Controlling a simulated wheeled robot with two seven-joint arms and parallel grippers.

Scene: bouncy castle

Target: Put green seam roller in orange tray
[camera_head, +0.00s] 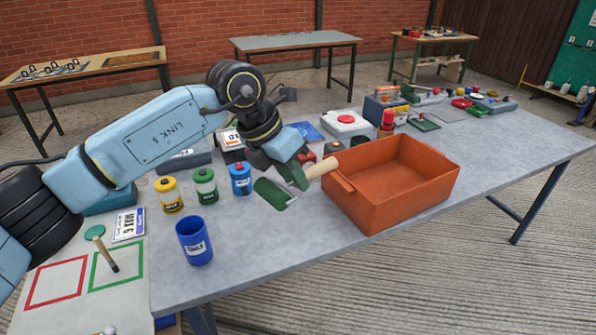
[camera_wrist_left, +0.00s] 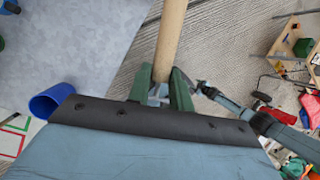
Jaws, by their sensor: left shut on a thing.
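The green seam roller has a green head (camera_head: 272,194) and a pale wooden handle (camera_head: 322,168). My left gripper (camera_head: 300,176) is shut on it above the table, just left of the orange tray. In the left wrist view the handle (camera_wrist_left: 171,35) stands out from between the green fingers (camera_wrist_left: 161,92); the roller's head cannot be made out there. The orange tray (camera_head: 390,205) is open-topped and looks empty; the handle's end appears over or near its left rim. In the wrist view a blue-grey arm, seemingly my right, ends in a small tip (camera_wrist_left: 203,88) too small to read.
A blue cup (camera_head: 195,242) stands at the front left of the grey table (camera_head: 270,262). Yellow (camera_head: 169,195), green (camera_head: 205,187) and blue (camera_head: 241,180) containers stand behind it. A red-topped bottle (camera_head: 387,122) is behind the tray. The table front left of the tray is clear.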

